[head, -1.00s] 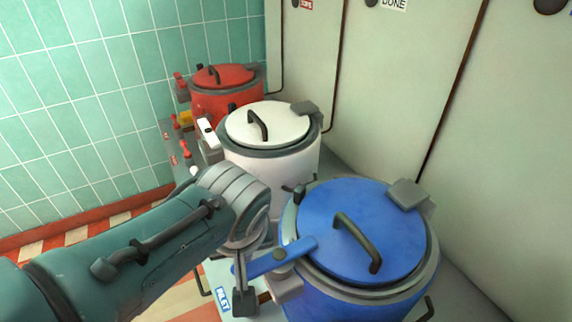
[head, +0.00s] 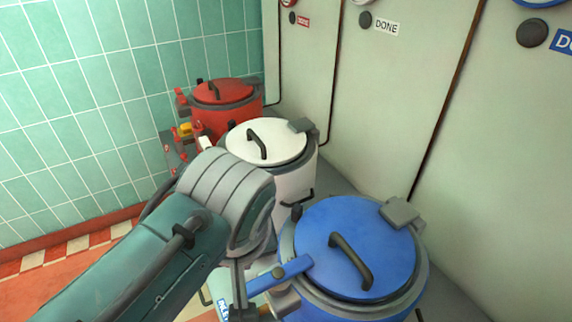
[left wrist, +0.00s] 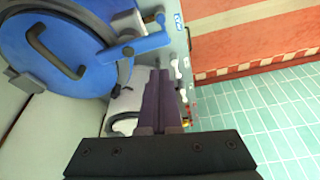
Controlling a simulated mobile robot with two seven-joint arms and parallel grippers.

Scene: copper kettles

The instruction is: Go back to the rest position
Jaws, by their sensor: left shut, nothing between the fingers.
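My left arm comes in from the left in the head view, its wrist in front of the white kettle (head: 290,183). The left gripper (left wrist: 162,98) shows in the left wrist view, its dark fingers shut together with nothing between them. In the head view the fingertips are mostly hidden low behind the wrist. The blue kettle (head: 320,240), lid down, stands nearest, just right of the wrist; it also shows in the left wrist view (left wrist: 50,50). The red kettle (head: 228,110) stands farthest back, lid down. My right gripper is not in view.
A pale panelled wall (head: 400,110) with dark round knobs (head: 365,19) and DONE labels (head: 386,28) stands behind the kettles. A green tiled wall (head: 80,110) is at the left.

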